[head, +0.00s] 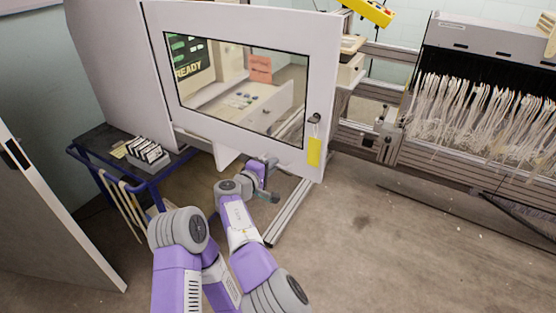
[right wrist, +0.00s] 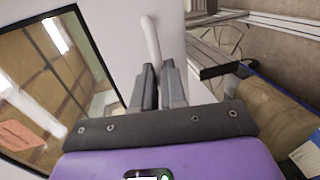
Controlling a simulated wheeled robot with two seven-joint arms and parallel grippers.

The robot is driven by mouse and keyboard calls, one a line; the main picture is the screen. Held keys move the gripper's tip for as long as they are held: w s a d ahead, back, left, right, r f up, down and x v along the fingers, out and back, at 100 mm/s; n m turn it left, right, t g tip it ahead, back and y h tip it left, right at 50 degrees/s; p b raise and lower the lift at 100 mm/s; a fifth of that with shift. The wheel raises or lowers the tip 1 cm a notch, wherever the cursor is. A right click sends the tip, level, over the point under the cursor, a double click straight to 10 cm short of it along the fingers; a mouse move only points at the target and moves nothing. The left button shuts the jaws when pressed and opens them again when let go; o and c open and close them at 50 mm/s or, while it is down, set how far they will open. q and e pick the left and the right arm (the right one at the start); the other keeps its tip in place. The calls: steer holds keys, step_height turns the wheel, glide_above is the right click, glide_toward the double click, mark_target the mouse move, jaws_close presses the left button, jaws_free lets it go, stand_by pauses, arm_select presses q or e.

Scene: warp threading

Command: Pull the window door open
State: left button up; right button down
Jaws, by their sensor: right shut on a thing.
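The window door (head: 322,100) is a white framed panel with a black-edged pane, standing swung out in the upper middle of the head view. A lock with a hanging yellow tag (head: 314,151) is on its right side. In the right wrist view the door's white face (right wrist: 125,30) is close, with a pale curved handle (right wrist: 151,38). My right gripper (right wrist: 160,85) is shut on this handle, its fingers around the lower end. In the head view my right gripper (head: 270,164) is at the door's lower edge, partly hidden. My left gripper is not in view.
A blue-framed cart (head: 152,184) with a rack of cards stands at the left. A loom frame with many white threads (head: 480,105) is at the right. A metal rail (head: 290,212) lies near my arm. The concrete floor (head: 400,250) at lower right is clear.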

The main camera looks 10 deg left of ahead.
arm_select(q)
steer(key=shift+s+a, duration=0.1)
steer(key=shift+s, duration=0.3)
arm_select(e)
steer(key=shift+s+a+r+m+h, duration=0.15)
steer(key=shift+s+a+h, duration=0.1)
steer(key=shift+s, duration=0.3)
steer(key=shift+s+a+f+m+h, duration=0.15)
steer(key=shift+s+a, duration=0.1)
steer(key=shift+s, duration=0.25)
steer(key=shift+r, duration=0.1)
steer(key=c, duration=1.2)
jaws_free()
